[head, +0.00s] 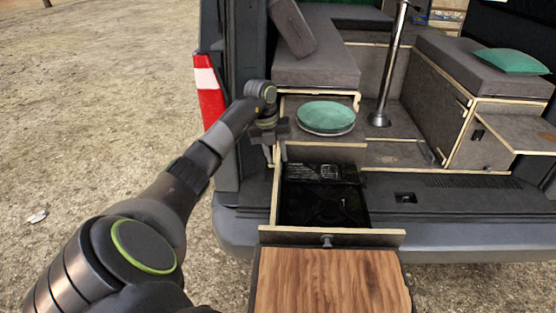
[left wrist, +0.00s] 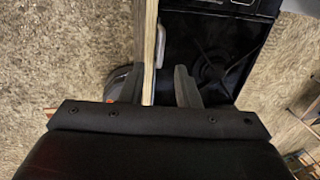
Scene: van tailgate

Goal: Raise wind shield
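A black stove (head: 322,205) lies in the pulled-out drawer at the van's rear. No raised wind shield stands up from it, and I cannot tell the shield apart from the dark stove surfaces. My left gripper (head: 276,152) points down over the drawer's left side wall, near its back end. In the left wrist view my left gripper (left wrist: 160,85) has its fingers apart, with the wooden drawer wall (left wrist: 150,35) running between them. My right gripper is not in view.
The drawer front (head: 375,238) stands at the near end, with a wooden board (head: 330,285) before it. The van's red-white tail light (head: 207,92) is left of my arm.

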